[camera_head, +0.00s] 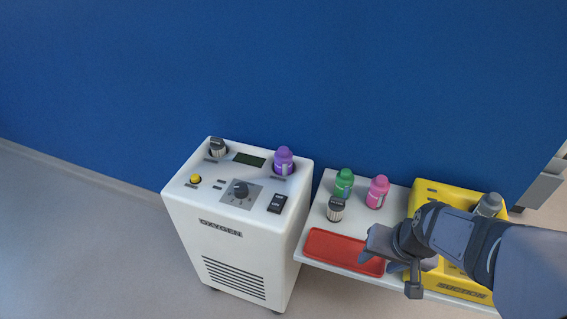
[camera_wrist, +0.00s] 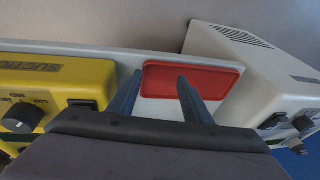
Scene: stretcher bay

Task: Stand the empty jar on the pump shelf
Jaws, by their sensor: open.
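Several capped jars of one shape are in the head view: a purple one (camera_head: 284,161) on the white oxygen unit, a green one (camera_head: 344,183) and a pink one (camera_head: 377,192) on the white shelf (camera_head: 393,216), and a grey one (camera_head: 489,205) on the yellow suction pump (camera_head: 431,198), partly behind my arm. I cannot tell which jar is empty. My gripper (camera_head: 371,254) is open, over the red tray (camera_head: 329,248) on the shelf. In the wrist view nothing is between its fingers (camera_wrist: 158,82) but the tray behind them.
The white oxygen unit (camera_head: 235,225) stands left of the shelf, with knobs and switches on top. Short ribbed-topped items stand on its back left corner (camera_head: 217,147) and on the shelf (camera_head: 336,210). A blue wall (camera_head: 280,70) closes the back. Floor is clear at left.

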